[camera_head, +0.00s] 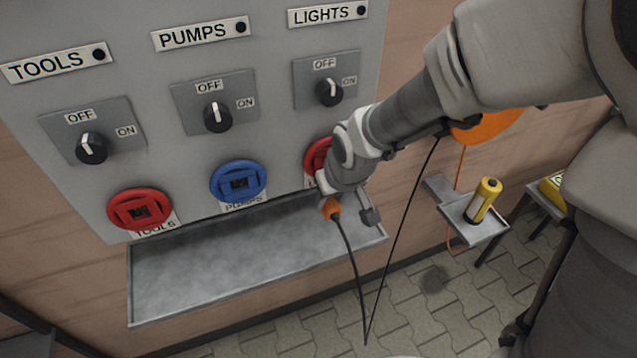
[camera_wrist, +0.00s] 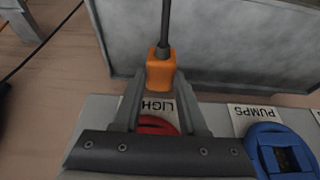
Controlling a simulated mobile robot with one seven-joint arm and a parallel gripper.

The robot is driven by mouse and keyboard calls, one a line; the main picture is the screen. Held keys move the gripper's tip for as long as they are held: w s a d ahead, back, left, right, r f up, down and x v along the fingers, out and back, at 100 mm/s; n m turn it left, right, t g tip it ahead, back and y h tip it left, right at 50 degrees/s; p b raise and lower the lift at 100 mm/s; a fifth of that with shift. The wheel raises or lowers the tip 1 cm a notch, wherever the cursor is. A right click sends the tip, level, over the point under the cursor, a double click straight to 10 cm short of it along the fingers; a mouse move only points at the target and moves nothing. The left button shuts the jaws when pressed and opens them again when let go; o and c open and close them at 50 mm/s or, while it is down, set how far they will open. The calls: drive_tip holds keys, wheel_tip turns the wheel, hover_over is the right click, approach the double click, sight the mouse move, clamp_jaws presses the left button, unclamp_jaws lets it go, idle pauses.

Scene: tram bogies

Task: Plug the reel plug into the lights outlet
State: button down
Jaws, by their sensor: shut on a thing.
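The reel plug is orange with a dark cable; it shows in the wrist view (camera_wrist: 160,72) between the fingertips of my gripper (camera_wrist: 160,105). In the head view the plug (camera_head: 332,209) hangs at my gripper (camera_head: 345,205), just below and in front of the lights outlet. The lights outlet is a red round socket (camera_head: 314,157), partly hidden behind my gripper in the head view. In the wrist view its red rim (camera_wrist: 155,124) shows between the fingers, beyond the plug. The lights switch (camera_head: 329,91) points towards OFF.
The blue pumps outlet (camera_head: 238,183) and red tools outlet (camera_head: 140,209) are to the left. A grey metal tray (camera_head: 240,265) runs below the outlets. A small shelf (camera_head: 487,228) with a yellow cylinder (camera_head: 484,200) and an orange reel (camera_head: 487,128) are at right.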

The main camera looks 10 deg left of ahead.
drive_tip(key=d+r+p, duration=0.3)
drive_tip(key=d+r, duration=0.1)
drive_tip(key=d, duration=0.3)
drive_tip(key=shift+w+d+r, duration=0.15)
drive_tip(key=shift+w+r, duration=0.05)
drive_tip(key=shift+r+p, duration=0.1)
drive_tip(key=shift+p, duration=0.2)
